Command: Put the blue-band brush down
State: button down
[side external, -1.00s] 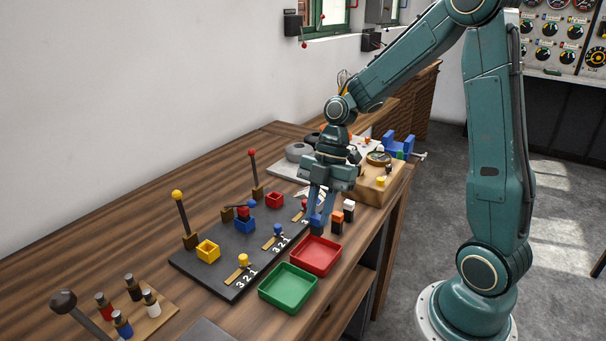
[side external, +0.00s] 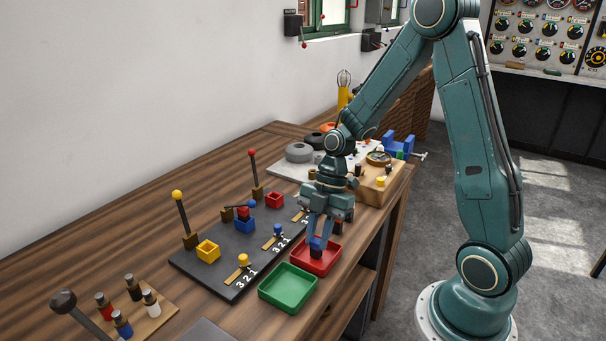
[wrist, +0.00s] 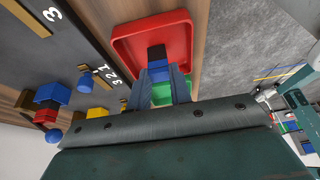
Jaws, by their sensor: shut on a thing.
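My gripper (side external: 318,240) is shut on the blue-band brush (side external: 316,246), a small dark block with a blue band. It is at the red tray (side external: 329,266), over the tray's left-middle part in the side view. In the wrist view, the brush (wrist: 157,63) sits between my fingertips (wrist: 160,78), with its dark end over the floor of the red tray (wrist: 185,40). I cannot tell whether the brush touches the tray floor.
A green tray (side external: 288,288) stands just in front of the red one. The table edge is close on the right.

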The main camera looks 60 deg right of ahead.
jog(key=shift+f, duration=0.2)
jog(key=c, duration=1.3)
grip_release()
jog(key=shift+r, duration=0.1)
jog(key=v, duration=1.2)
jog(key=shift+r, duration=0.1)
